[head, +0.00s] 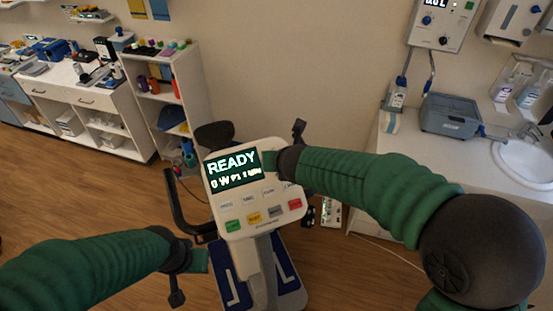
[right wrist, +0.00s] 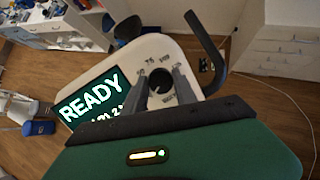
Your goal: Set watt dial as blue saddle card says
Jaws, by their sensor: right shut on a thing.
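The exercise bike's console (head: 255,200) stands in the middle of the head view. Its screen (head: 233,170) reads READY, with a smaller line starting "0 W". In the right wrist view the dark round watt dial (right wrist: 160,81) sits beside the screen (right wrist: 92,100). Printed marks surround it; one looks like 75, the others are too small to read surely. My right gripper (right wrist: 161,83) is shut on the dial, one finger on each side. My left gripper (head: 196,261) is low, left of the console; its fingers are unclear. I cannot make out a blue saddle card.
Colored buttons (head: 254,218) line the console's lower part. A black handlebar (head: 182,205) curves out at its left, near my left arm. A shelf unit (head: 165,95) stands behind left. A counter with a sink (head: 527,163) is at the right. Open wood floor lies at left.

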